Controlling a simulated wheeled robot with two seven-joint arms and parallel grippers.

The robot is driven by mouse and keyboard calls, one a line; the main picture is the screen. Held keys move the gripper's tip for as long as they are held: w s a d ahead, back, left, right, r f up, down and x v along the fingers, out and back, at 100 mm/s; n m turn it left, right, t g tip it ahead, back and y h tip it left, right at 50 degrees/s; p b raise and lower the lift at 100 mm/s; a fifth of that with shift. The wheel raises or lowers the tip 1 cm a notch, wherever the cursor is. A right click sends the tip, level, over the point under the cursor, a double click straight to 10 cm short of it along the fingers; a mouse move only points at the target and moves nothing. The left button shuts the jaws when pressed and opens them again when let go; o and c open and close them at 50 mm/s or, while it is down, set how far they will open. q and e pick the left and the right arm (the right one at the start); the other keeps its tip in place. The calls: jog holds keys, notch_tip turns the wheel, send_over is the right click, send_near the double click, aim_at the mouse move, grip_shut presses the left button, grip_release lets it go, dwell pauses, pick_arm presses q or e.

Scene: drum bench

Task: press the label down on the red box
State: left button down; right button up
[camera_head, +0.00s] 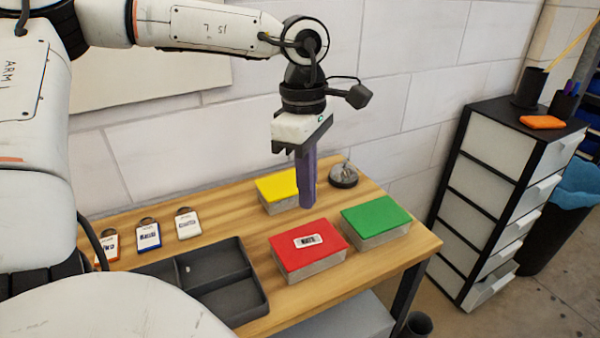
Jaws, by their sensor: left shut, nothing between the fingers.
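The red box (291,260) sits on the wooden bench near its front edge, between the dark tray and the green box. A small white label (308,240) with dark print lies on its red lid, slightly askew; I cannot tell whether its edges are flat. My left gripper (306,205) hangs above the bench, pointing down, with its purple fingers shut and nothing seen between them. In the picture its fingertips are just behind the red box, beside the yellow box; I see no contact with the label. My right gripper is not in view.
A yellow box (277,187) and a green box (376,217) stand close by. A dark divided tray (262,298) is at left, with several tags (188,224) behind it. A small metal object (343,175) stands at the back. A drawer cabinet (483,190) stands right of the bench.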

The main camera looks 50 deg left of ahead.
pick_arm(q)
jog(key=r, duration=0.2)
jog(key=b, duration=0.5)
send_over(308, 240)
jog(key=shift+m+y, duration=0.4)
jog(key=shift+f, duration=3.9)
jog(key=shift+p, duration=0.3)
jog(key=shift+f+b, duration=2)
jog(key=shift+f, duration=0.05)
jog(key=shift+r, duration=0.15)
jog(key=shift+r+p, duration=1.85)
jog(key=shift+r, duration=1.15)
